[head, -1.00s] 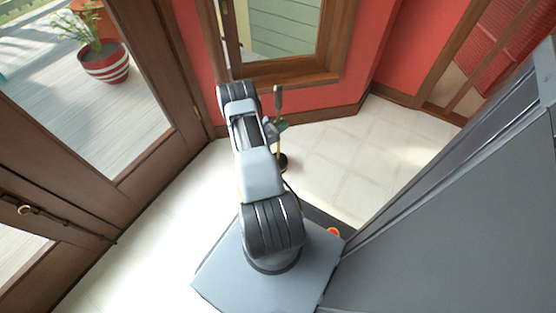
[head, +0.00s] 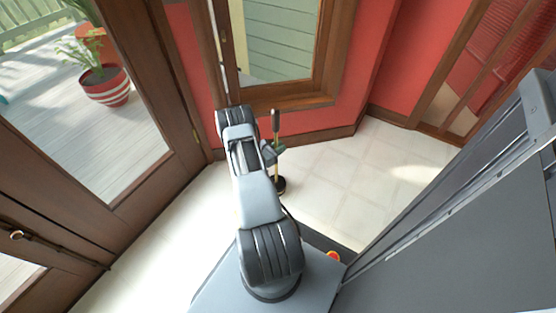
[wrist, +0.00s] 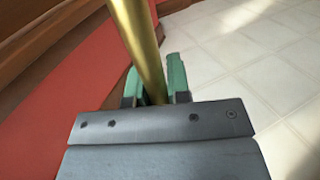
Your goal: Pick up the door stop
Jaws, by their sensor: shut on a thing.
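The door stop is a thin brass rod (head: 277,180) with a dark handle (head: 276,120) on top and a dark round base (head: 278,187). It stands roughly upright beside my arm in the head view. Its brass rod also fills the upper middle of the wrist view (wrist: 138,40). My gripper (head: 272,152) is shut on the rod, about midway between handle and base. In the wrist view its green fingers (wrist: 155,85) lie on both sides of the rod. I cannot tell whether the base touches the floor.
A red wall and wood-framed window (head: 280,100) stand behind the door stop. A wooden glass door (head: 160,175) is at left, with a striped plant pot (head: 105,88) outside. Pale tiled floor (head: 350,180) is clear to the right.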

